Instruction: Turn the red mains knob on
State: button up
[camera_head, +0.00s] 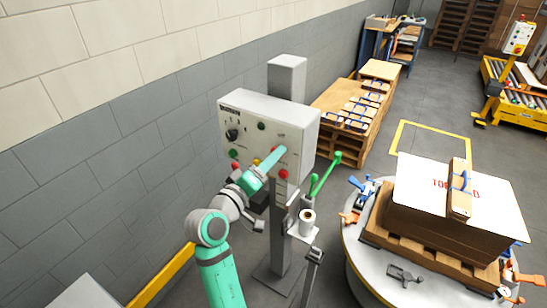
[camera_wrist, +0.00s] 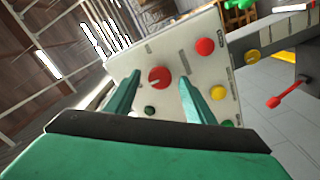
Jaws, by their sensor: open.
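The grey-white control panel (camera_head: 250,112) stands on a post beside the wall. In the wrist view, a round red knob (camera_wrist: 159,77) sits on the panel face (camera_wrist: 185,58) between the tips of my gripper (camera_wrist: 160,80). The two green fingers are apart, one on each side of the knob; I cannot tell whether they touch it. In the head view, my gripper (camera_head: 279,152) reaches the panel's right half, and its fingers hide most of the knob. The knob's exact turn is not clear.
Another red button (camera_wrist: 205,46) and a yellow one (camera_wrist: 218,93) are close to my right finger. A black knob (camera_head: 232,134) is at the panel's left. Green-handled levers (camera_head: 326,172) and a turntable (camera_head: 353,240) with a loaded pallet stand to the right.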

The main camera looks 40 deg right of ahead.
jog(key=shift+x, duration=0.8)
jog(key=shift+c, duration=0.5)
jog(key=c, duration=1)
jog(key=shift+o, duration=0.2)
jog(key=shift+m, duration=0.4)
jog(key=m, duration=1.7)
jog(key=shift+f, duration=0.15)
